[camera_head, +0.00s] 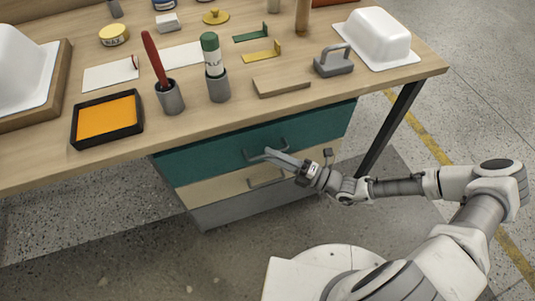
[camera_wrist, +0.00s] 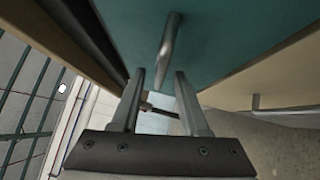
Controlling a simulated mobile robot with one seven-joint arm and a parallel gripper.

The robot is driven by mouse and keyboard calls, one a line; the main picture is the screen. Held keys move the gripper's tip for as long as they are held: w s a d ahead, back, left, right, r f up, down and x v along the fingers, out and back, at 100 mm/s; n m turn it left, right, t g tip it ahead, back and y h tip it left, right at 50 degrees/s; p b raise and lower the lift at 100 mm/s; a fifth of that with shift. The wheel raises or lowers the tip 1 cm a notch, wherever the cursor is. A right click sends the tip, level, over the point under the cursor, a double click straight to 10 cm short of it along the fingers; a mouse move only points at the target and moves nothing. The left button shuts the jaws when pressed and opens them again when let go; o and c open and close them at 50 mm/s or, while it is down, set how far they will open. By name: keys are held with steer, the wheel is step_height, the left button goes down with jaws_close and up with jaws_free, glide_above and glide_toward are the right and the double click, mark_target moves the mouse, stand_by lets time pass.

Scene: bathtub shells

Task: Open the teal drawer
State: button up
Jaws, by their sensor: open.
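The teal drawer (camera_head: 320,122) is the top one of a stack under the workbench, and its front looks about level with the drawer below. Its grey bar handle (camera_head: 251,156) is partly hidden by my gripper (camera_head: 272,155), which reaches in from the right. In the wrist view the teal front (camera_wrist: 240,30) fills the top, with the handle (camera_wrist: 170,35) standing out from it. My gripper (camera_wrist: 160,73) is open, and the handle's near end shows between its fingertips. I cannot tell whether either finger touches it.
Below are a cream drawer (camera_head: 210,190) with its own handle (camera_head: 265,178) and a grey drawer (camera_head: 225,213). The bench top (camera_head: 300,105) overhangs them and carries tools and tubs. A dark table leg (camera_head: 390,125) stands right of the drawers. The floor in front is clear.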

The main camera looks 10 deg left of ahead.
steer(key=shift+x, duration=1)
jaws_close()
stand_by(0.8)
